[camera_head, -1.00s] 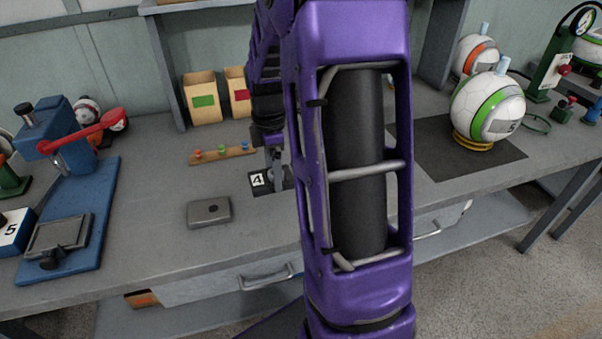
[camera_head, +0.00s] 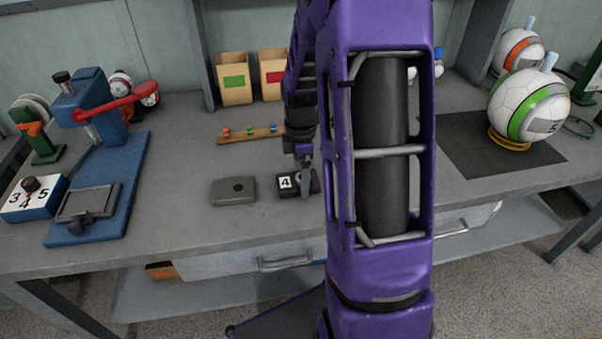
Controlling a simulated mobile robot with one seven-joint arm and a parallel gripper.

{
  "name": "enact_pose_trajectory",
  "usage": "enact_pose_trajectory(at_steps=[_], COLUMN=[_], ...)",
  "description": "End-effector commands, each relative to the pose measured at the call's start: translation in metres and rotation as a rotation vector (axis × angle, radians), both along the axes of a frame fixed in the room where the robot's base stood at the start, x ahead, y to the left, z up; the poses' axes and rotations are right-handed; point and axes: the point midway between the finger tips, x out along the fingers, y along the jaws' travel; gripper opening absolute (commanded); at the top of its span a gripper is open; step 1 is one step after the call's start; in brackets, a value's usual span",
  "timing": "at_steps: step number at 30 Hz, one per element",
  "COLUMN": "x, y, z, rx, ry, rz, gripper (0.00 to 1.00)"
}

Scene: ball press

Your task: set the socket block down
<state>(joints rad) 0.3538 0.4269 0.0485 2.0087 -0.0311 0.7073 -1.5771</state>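My purple arm stands in front and hides the bench to the right of the block.
A blue press with a red lever (camera_head: 105,120) and a numbered box (camera_head: 33,198) stand at the left. A peg rack (camera_head: 250,136) and two bins (camera_head: 234,80) are behind. A ball (camera_head: 528,105) sits on a ring over a dark mat (camera_head: 470,150) at the right.

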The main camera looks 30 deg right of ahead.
Motion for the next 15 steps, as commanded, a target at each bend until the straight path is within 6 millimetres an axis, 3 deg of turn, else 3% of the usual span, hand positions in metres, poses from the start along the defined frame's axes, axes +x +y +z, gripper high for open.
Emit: enact_pose_trajectory(at_steps=[8,11,15], x=[0.000,0.001,0.001], y=[0.000,0.000,0.000], z=[0.004,0.013,0.041], rx=[0.000,-0.001,-0.001], ry=[-0.001,-0.003,-0.005], rz=[0.000,0.000,0.000], gripper=[1.00,1.00,1.00])
